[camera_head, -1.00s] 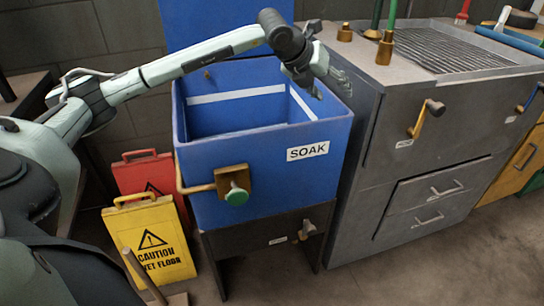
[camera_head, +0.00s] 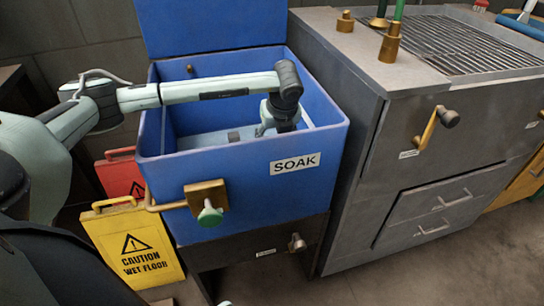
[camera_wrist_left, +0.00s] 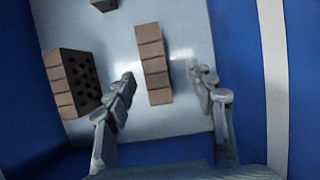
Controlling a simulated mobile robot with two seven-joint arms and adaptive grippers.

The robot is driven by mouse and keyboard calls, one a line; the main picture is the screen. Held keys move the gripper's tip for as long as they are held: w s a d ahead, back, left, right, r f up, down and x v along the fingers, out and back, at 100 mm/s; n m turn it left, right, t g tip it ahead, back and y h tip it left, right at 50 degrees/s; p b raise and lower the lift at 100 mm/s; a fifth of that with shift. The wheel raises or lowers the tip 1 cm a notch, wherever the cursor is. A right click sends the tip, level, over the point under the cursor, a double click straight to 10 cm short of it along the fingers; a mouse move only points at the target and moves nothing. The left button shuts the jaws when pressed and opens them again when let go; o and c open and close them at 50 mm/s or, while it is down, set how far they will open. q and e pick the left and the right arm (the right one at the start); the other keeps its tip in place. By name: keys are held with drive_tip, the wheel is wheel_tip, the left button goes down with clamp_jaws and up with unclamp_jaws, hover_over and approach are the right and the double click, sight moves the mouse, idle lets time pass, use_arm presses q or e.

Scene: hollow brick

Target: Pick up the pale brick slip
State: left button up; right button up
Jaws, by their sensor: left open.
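The pale brown brick slip (camera_wrist_left: 150,48), a narrow bar with crosswise lines, lies on the light floor of the blue tub in the left wrist view. My left gripper (camera_wrist_left: 160,73) is open, with one finger on each side of the slip. The fingers look apart from it, though the height gap cannot be told. In the head view my left arm reaches down into the blue tub marked SOAK (camera_head: 240,172), and its front wall hides the fingertips. My right gripper is not in view.
A darker brick with holes (camera_wrist_left: 75,82) lies left of the slip, near the left finger. Another brick piece (camera_wrist_left: 104,4) shows at the top edge. The tub's blue walls surround them. A grey cabinet (camera_head: 430,150) stands right, a yellow caution sign (camera_head: 135,243) at left.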

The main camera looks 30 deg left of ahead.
use_arm(q)
drive_tip(key=shift+s+p+x, duration=0.2)
drive_tip(key=shift+s+x, duration=0.05)
drive_tip(key=shift+x, duration=1.45)
drive_tip(key=shift+s+p+x, duration=0.15)
drive_tip(key=shift+s+x, duration=0.05)
drive_tip(key=shift+x, duration=1.55)
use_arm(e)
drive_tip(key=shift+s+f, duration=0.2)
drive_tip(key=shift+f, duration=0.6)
use_arm(q)
drive_tip(key=shift+a, duration=0.15)
drive_tip(key=shift+f+b, duration=0.3)
drive_tip(key=shift+b, duration=0.1)
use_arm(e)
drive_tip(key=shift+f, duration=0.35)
use_arm(q)
drive_tip(key=shift+c, duration=0.3)
clamp_jaws()
